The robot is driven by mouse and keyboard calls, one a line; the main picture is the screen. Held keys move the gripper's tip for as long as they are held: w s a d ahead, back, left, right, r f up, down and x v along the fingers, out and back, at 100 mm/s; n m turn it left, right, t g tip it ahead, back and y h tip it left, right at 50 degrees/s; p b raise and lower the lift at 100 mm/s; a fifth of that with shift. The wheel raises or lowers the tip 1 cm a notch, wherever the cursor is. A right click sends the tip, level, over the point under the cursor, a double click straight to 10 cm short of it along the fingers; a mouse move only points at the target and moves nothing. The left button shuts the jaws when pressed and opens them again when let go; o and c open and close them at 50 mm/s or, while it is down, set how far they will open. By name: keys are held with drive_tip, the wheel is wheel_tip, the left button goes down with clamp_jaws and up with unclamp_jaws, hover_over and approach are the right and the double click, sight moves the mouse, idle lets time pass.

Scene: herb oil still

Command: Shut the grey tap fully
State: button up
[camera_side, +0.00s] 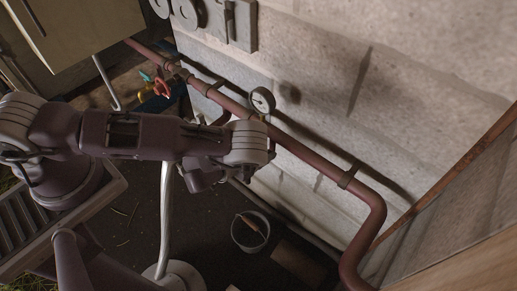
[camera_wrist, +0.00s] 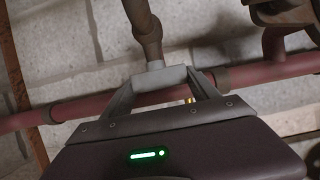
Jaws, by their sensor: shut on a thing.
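In the wrist view my gripper (camera_wrist: 160,79) has its two light grey fingers drawn together in front of the red pipe. They are closed on the grey tap (camera_wrist: 152,64), of which only a small part shows where it meets a brownish stem coming down from the top. The fingers hide most of its handle, so I cannot tell how far it is turned. In the side view my arm covers the gripper and the tap.
A red pipe (camera_side: 310,174) runs along the block wall. A pressure gauge (camera_side: 262,100) stands on it beside my wrist. A bucket (camera_side: 250,232) stands on the dark floor below.

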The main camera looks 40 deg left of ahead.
drive_tip(key=shift+h, duration=0.3)
drive_tip(key=o, duration=1.1)
drive_tip(key=shift+s, duration=0.1)
drive_tip(key=v, duration=0.7)
